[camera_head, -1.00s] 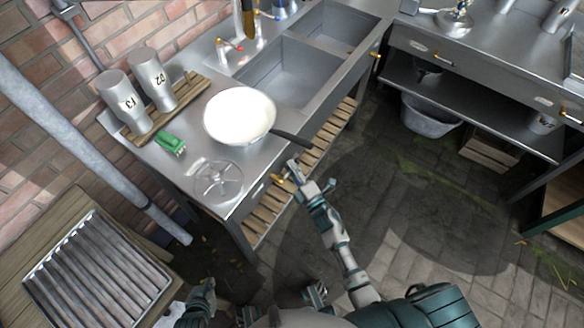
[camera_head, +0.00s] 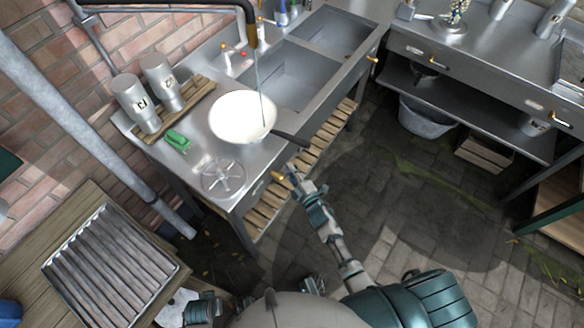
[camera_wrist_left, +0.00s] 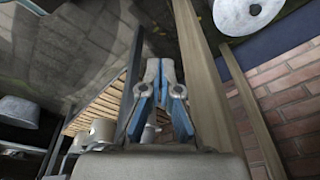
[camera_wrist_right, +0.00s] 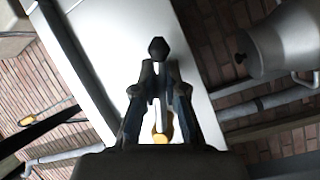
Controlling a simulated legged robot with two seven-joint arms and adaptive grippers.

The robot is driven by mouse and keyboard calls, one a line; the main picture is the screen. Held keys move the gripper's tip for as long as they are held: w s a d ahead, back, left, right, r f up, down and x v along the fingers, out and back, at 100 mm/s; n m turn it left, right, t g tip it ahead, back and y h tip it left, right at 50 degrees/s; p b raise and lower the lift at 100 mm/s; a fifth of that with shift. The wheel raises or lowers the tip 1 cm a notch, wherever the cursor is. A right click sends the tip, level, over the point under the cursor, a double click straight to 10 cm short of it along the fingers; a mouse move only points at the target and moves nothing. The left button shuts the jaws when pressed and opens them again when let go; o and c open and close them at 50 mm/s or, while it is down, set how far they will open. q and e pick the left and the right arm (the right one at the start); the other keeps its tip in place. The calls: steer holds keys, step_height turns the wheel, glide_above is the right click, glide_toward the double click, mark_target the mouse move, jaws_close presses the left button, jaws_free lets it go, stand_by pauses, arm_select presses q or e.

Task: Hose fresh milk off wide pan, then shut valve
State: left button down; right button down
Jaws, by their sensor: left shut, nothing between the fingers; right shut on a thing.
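The wide pan (camera_head: 240,122), pale inside, sits on the metal counter with its dark handle (camera_head: 291,139) over the front edge. I cannot tell milk from the pan's pale surface. The hose spout (camera_head: 252,38) hangs above, and a thin stream (camera_head: 259,78) falls at the pan's right side. My right gripper (camera_head: 288,172) is at the counter's front edge, shut on what looks like the yellow valve handle (camera_head: 278,176); yellow shows between its fingers in the right wrist view (camera_wrist_right: 160,137). My left gripper (camera_wrist_left: 160,75) is shut and empty, away from the pan.
A green brush (camera_head: 178,141) and a spoked wheel (camera_head: 223,177) lie left of the pan. A sink (camera_head: 290,77) is to its right. A ribbed metal rack (camera_head: 108,264) is at lower left.

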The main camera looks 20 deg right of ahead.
steer(key=shift+s+a+f+m, duration=0.1)
steer(key=shift+f+m, duration=0.2)
steer(key=shift+f, duration=0.05)
arm_select(q)
step_height(320, 180, down, 2)
steer(key=shift+s+f, duration=0.1)
steer(key=shift+f, duration=0.15)
arm_select(e)
steer(key=c, duration=1.2)
jaws_free()
steer(key=v, duration=1.2)
steer(key=shift+r, duration=0.25)
